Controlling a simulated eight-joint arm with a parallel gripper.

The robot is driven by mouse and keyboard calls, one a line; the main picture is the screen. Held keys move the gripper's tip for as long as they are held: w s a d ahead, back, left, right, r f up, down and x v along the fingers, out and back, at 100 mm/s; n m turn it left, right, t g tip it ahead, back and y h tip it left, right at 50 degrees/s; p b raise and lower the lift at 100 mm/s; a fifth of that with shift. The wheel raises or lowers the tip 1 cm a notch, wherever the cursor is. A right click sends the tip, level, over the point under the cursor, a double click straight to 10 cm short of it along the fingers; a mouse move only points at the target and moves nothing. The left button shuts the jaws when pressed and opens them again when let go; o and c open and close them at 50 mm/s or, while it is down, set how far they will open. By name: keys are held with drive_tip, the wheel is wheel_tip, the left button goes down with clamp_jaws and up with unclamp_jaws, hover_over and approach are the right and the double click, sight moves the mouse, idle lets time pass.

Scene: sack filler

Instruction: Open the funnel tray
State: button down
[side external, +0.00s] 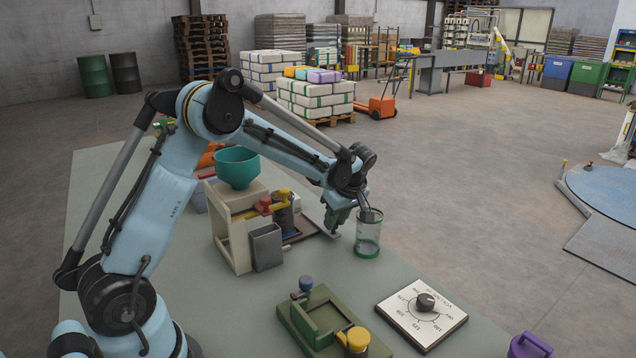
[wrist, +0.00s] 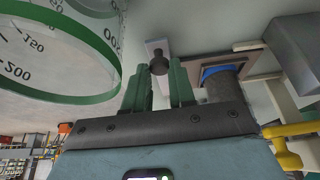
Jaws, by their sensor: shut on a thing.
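The funnel tray (side external: 300,228) is a low, flat piece extending right from the cream stand under the teal funnel (side external: 237,167). In the wrist view, a pale strip (wrist: 153,45) with a dark knob (wrist: 158,62) lies beside a brown-edged plate with a blue part (wrist: 214,72). My gripper (side external: 336,228) points down at the tray's outer end. Its green fingers, also in the wrist view (wrist: 165,75), are shut on the dark knob. The fingers hide part of the knob. In the side view the knob is hidden by my gripper.
A clear measuring cup (side external: 368,236) with a green base stands close right of my gripper. A grey bin (side external: 267,247) and red and yellow handles (side external: 270,203) are by the stand. A green fixture (side external: 318,318) and dial board (side external: 422,312) lie nearer the camera.

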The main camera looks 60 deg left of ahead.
drive_tip(key=shift+w, duration=1.1)
drive_tip(key=c, duration=0.9)
unclamp_jaws()
drive_tip(key=shift+c, duration=0.2)
drive_tip(key=shift+r, duration=0.1)
drive_tip(key=v, duration=1.2)
drive_tip(key=shift+s+d, duration=0.1)
drive_tip(key=shift+d, duration=0.05)
